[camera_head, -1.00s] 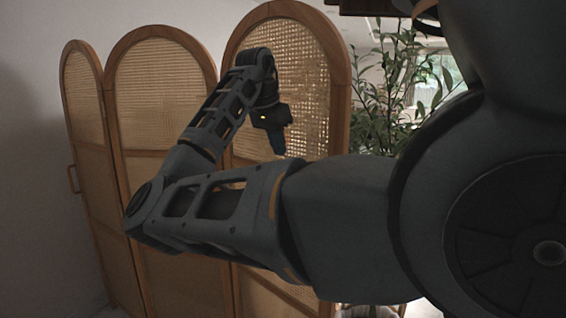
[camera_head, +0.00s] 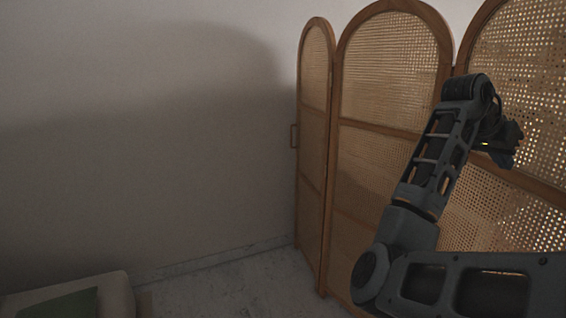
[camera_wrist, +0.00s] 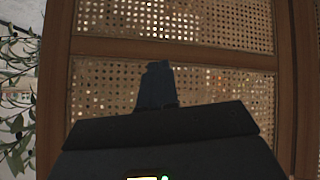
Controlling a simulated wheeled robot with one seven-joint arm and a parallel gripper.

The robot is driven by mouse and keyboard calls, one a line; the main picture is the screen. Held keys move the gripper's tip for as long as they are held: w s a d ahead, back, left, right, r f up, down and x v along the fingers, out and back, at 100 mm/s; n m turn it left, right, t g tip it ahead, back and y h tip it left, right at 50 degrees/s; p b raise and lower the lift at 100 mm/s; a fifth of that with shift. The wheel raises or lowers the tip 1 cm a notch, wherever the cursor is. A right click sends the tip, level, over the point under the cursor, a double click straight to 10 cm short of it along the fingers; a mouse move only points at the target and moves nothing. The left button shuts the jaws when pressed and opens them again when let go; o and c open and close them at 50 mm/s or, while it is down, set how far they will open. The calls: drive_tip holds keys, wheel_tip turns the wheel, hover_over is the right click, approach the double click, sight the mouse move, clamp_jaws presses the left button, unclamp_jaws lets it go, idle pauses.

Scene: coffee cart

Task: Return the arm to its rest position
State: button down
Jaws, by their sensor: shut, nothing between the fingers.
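My arm is folded up at the right of the head view, in front of a folding screen. My gripper (camera_head: 508,160) hangs at the arm's end, and its fingertips are small and dark against the woven panel there. In the wrist view my gripper (camera_wrist: 156,72) shows as a dark blue shape with its fingers together and nothing held. It points at the woven panel, and I see no contact with it.
The folding screen (camera_head: 442,60) has arched wooden frames and stands behind my arm. A bare wall (camera_head: 150,120) and open floor (camera_head: 240,285) lie to the left. A pale cushioned seat (camera_head: 118,292) is at lower left. Green leaves (camera_wrist: 18,125) show at the wrist view's left.

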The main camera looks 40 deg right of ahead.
drive_tip(key=w+a+f+n+t+h, duration=0.6)
drive_tip(key=w+a+f+n+h, duration=0.1)
drive_tip(key=w+f+n, duration=0.35)
drive_tip(key=w+a+f+n+t+y, duration=0.1)
drive_tip(key=a+f+n+t+y, duration=0.1)
drive_tip(key=a+f+n+t, duration=0.5)
drive_tip(key=w+a+f+n+t+y, duration=0.15)
drive_tip(key=a+f, duration=0.35)
drive_tip(key=a, duration=0.5)
drive_tip(key=s+a+f+n+t+y, duration=0.2)
drive_tip(key=s+a+y, duration=0.1)
drive_tip(key=a, duration=0.6)
drive_tip(key=s+a+f+n+t+y, duration=0.2)
drive_tip(key=s+a+y, duration=0.2)
drive_tip(key=a, duration=0.4)
drive_tip(key=s+a+r+y, duration=0.2)
drive_tip(key=s+a, duration=0.4)
drive_tip(key=s+a+r+m+t+y, duration=0.1)
drive_tip(key=s+a+r+y, duration=0.1)
drive_tip(key=s+a, duration=0.5)
drive_tip(key=shift+a+r+y, duration=0.15)
drive_tip(key=shift+r+y, duration=0.2)
drive_tip(key=shift+r, duration=0.5)
